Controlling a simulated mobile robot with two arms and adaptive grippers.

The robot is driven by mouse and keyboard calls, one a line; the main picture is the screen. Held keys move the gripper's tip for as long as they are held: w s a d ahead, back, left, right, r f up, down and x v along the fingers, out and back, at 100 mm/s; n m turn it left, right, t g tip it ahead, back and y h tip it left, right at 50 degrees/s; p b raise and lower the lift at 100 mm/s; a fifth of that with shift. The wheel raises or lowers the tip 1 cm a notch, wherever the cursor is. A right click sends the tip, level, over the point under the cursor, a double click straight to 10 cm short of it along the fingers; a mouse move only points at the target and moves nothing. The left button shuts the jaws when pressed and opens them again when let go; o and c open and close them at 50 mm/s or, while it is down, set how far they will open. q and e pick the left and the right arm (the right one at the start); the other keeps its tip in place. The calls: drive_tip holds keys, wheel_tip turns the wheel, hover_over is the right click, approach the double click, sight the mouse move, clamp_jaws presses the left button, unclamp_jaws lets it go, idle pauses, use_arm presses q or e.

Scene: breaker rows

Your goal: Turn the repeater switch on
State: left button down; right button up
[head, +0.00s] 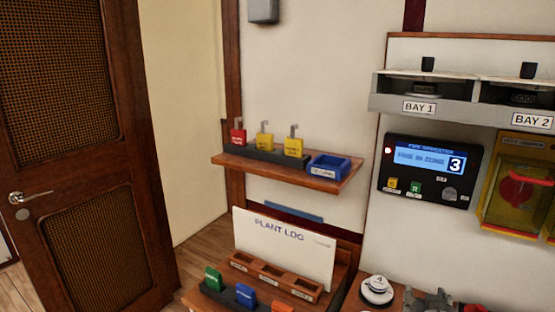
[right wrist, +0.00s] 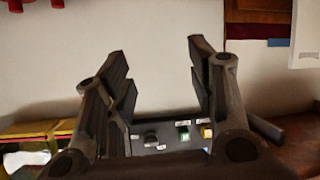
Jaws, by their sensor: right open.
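The repeater panel (head: 391,162) is a dark box on the wall at the right of the head view. Its lit blue screen seems to read "FIRE IN ZONE", beside a large 3. Below are a yellow button (head: 391,185), a green button (head: 415,188) and a dark rounded switch (head: 449,194); its setting is unclear. My right gripper (head: 437,299) shows partly at the bottom edge, below the panel. In the right wrist view its fingers (right wrist: 160,75) are apart and empty. Beyond them, upside down, are the panel and its black switch (right wrist: 151,138). My left gripper is out of view.
A yellow-framed red unit (head: 487,199) adjoins the panel's right. A grey shelf (head: 384,101) marked BAY 1 and BAY 2 hangs above. A wooden shelf (head: 330,184) with padlocks is left. A white round item (head: 376,287) stands below.

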drive_tip(key=s+a+f+n+g+y, duration=0.2)
drive_tip(key=s+a+f+g, duration=0.15)
drive_tip(key=s+f, duration=0.4)
drive_tip(key=s+a+f+n+g+y, duration=0.15)
drive_tip(key=s+a+f, duration=0.3)
drive_tip(key=s, duration=0.65)
drive_tip(key=s+a+f+n+g+y, duration=0.2)
drive_tip(key=s+a+f+g, duration=0.3)
drive_tip(key=s, duration=0.5)
wheel_tip(320, 180, down, 28)
drive_tip(key=s, duration=0.2)
drive_tip(key=s+d+f+g, duration=0.1)
drive_tip(key=s+d+f, duration=0.2)
drive_tip(key=s+f, duration=1.2)
drive_tip(key=shift+s, duration=0.75)
drive_tip(key=shift+d, duration=0.1)
drive_tip(key=shift+c, duration=0.4)
